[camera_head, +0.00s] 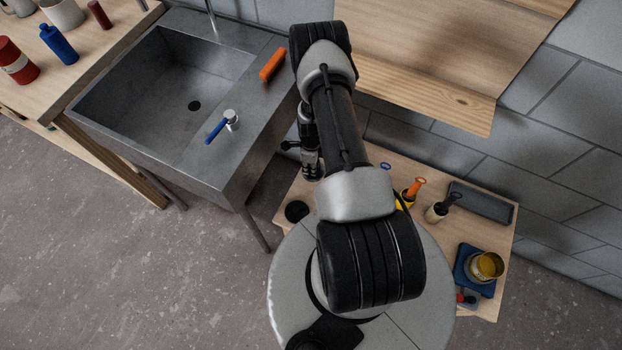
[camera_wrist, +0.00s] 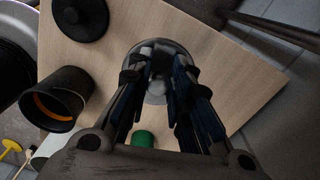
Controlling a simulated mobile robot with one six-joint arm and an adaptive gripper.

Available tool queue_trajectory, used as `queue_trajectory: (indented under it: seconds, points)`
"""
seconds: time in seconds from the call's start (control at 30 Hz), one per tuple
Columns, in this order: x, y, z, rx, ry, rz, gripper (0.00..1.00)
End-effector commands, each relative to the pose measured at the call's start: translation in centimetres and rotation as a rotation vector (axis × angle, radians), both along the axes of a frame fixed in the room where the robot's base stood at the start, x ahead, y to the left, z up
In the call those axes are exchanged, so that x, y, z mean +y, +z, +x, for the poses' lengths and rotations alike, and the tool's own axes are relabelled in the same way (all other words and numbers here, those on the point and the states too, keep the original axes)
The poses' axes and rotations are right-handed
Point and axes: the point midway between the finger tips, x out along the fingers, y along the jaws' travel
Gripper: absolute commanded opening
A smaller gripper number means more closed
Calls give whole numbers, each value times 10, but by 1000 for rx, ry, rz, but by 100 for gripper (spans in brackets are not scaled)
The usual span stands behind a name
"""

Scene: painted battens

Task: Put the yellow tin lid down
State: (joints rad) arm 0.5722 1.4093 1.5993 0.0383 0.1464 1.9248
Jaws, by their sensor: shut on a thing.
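My gripper (camera_wrist: 158,72) is shut on a grey round lid (camera_wrist: 157,92), which shows between the fingers over the wooden table in the wrist view. In the camera_head view my gripper (camera_head: 312,172) points down near the left end of the small table (camera_head: 360,165), with the lid's grey edge barely visible at its tip. I cannot tell how far the lid is above the wood. An open yellow tin (camera_head: 486,266) stands on a blue pad (camera_head: 464,280) at the table's right end.
A black lid (camera_head: 296,211) lies at the table's left edge, also in the wrist view (camera_wrist: 80,14). A yellow pot (camera_head: 404,203), a cream pot (camera_head: 434,214) and a grey tray (camera_head: 482,203) stand further right.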

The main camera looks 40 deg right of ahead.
Motion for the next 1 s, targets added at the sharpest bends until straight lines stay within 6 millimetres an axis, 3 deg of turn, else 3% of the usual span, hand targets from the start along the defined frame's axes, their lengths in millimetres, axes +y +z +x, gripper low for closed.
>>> queue_trajectory:
  seconds: [0.03,0.1,0.37,0.6,1.0]
  points:
    - [1,-17,-1,1,0,0,0]
    - [0,-30,-1,1,0,1,0]
    - [0,-50,0,0,1,0,0]
    - [0,-85,0,0,1,0,0]
    - [0,-91,0,0,1,0,0]
